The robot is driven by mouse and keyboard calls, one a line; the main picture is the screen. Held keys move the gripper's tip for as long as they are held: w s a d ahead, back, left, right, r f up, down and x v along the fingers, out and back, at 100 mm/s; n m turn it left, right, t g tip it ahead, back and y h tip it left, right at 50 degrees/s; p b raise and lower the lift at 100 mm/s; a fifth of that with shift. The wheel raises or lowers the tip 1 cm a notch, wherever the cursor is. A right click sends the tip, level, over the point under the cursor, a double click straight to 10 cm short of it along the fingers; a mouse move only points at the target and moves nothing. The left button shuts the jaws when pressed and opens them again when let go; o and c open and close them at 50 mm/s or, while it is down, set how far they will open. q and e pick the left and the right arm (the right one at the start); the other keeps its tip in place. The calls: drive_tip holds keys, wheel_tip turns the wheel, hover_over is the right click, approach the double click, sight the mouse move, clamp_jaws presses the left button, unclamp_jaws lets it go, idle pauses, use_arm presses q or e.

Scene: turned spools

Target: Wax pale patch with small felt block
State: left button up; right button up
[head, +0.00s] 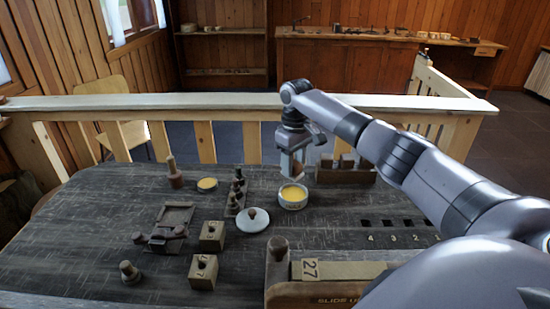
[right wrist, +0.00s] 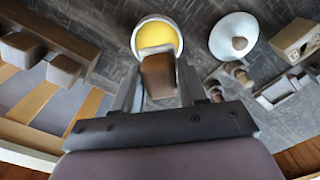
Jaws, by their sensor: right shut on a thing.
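My right gripper (head: 294,168) is shut on a small brown block (right wrist: 158,76), held between its two fingers. It is over the back edge of a round pale tin (head: 293,203) of yellow wax (head: 293,193). In the right wrist view the block overlaps the near part of the wax (right wrist: 156,35). I cannot tell whether it touches the wax. The tin's white lid (head: 248,225), with a brown knob, lies beside it on the table. I cannot make out a pale patch for certain. My left gripper is not in view.
A rack (head: 343,177) with similar blocks stands behind right of the tin. A smaller yellow dish (head: 207,184), a dark stand of pegs (head: 233,207), numbered wooden blocks (head: 211,238) and a wooden box marked 27 (head: 340,270) are around.

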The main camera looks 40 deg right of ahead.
drive_tip(key=shift+d+f, duration=0.25)
drive_tip(key=shift+f, duration=0.15)
hover_over(293, 195)
wheel_tip(293, 195, down, 4)
drive_tip(key=shift+d+f, duration=0.1)
drive_tip(key=shift+f+b, duration=0.65)
drive_tip(key=shift+f, duration=0.05)
drive_tip(key=shift+f, duration=0.45)
idle(0.5)
drive_tip(key=shift+f, duration=0.15)
idle(1.9)
drive_tip(key=shift+r+p, duration=0.7)
drive_tip(key=shift+r, duration=2.9)
